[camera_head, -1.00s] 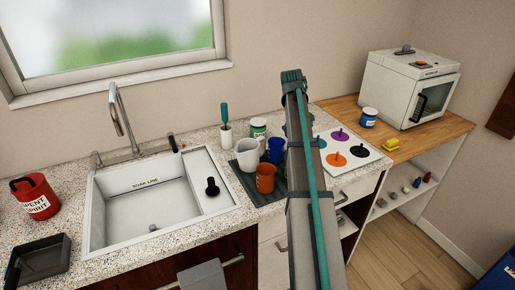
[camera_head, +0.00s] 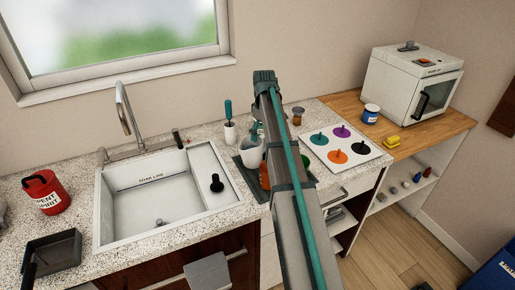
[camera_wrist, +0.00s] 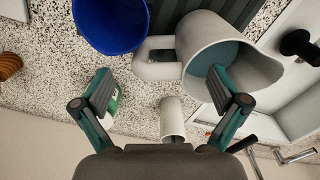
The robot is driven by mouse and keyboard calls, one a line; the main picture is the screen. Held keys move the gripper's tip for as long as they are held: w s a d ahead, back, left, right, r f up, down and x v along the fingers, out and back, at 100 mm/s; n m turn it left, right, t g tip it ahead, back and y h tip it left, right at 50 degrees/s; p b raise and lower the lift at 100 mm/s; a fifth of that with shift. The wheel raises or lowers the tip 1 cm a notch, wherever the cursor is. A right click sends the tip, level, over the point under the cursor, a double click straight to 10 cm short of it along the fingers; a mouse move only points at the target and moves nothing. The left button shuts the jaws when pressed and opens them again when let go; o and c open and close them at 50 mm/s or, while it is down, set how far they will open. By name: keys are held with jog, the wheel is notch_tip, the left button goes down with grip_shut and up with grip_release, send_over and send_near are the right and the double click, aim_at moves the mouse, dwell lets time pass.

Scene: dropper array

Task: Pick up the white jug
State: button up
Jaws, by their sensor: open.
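The white jug (camera_head: 249,156) stands upright on a dark mat (camera_head: 252,184) right of the sink, its right side close to my arm in the head view. In the wrist view the jug (camera_wrist: 205,42) shows large at upper right, with teal inside and its pale handle (camera_wrist: 146,65) to the left. My gripper (camera_wrist: 171,98) is open and empty there, its fingertips apart below the handle in the picture. I cannot tell whether they touch anything.
A blue cup (camera_wrist: 112,20) is beside the handle. A white brush holder (camera_wrist: 173,118) and a green-labelled jar (camera_wrist: 113,101) lie near the fingers. An orange mug (camera_head: 264,176) is partly behind my arm. The sink (camera_head: 160,195) is left of the jug.

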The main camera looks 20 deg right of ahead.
jog(key=shift+w+f+p, duration=0.1)
jog(key=shift+f+p, duration=1.2)
jog(key=shift+f, duration=2.15)
jog(key=c, duration=1.6)
jog(key=shift+c, duration=0.8)
jog(key=shift+r, duration=0.1)
